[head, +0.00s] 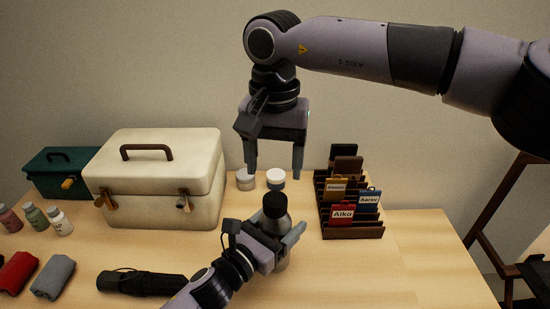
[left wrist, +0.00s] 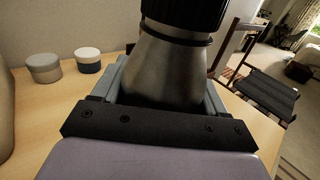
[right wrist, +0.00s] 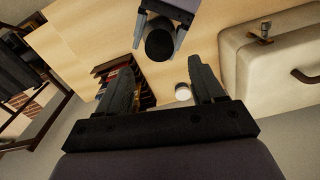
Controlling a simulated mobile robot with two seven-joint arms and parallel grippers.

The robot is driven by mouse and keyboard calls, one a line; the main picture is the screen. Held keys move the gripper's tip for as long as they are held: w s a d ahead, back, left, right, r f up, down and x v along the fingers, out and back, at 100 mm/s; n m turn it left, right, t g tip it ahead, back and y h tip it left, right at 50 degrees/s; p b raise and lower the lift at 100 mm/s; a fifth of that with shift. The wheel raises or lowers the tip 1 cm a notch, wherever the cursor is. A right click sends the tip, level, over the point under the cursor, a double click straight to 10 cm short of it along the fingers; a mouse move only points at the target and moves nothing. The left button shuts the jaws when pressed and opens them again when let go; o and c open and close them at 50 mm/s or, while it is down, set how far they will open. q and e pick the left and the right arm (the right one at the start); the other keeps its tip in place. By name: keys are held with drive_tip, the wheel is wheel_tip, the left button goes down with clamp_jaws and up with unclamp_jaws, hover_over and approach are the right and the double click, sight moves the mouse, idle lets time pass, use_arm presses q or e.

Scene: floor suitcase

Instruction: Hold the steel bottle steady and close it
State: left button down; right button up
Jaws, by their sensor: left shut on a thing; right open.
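The steel bottle (head: 283,222) stands upright on the table with a black cap (head: 275,204) on its mouth. I cannot tell how tightly the cap sits. My left gripper (head: 283,240) is shut around the bottle's body from the side. In the left wrist view the bottle's steel shoulder (left wrist: 163,72) fills the space between the fingers, with the ribbed black cap (left wrist: 185,12) above. My right gripper (head: 275,172) is open and empty, pointing down above and behind the bottle. In the right wrist view the cap (right wrist: 160,42) lies beyond its fingertips (right wrist: 158,75).
A cream case (head: 155,190) and a green box (head: 60,172) stand at the left. Two small jars, one with a white lid (head: 276,175), stand behind the bottle. A card rack (head: 352,232) stands close on the right. A black umbrella (head: 140,283) lies front left.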

sight(275, 199)
drive_tip(key=shift+n, duration=1)
drive_tip(key=shift+f, duration=4)
drive_tip(key=c, duration=1.1)
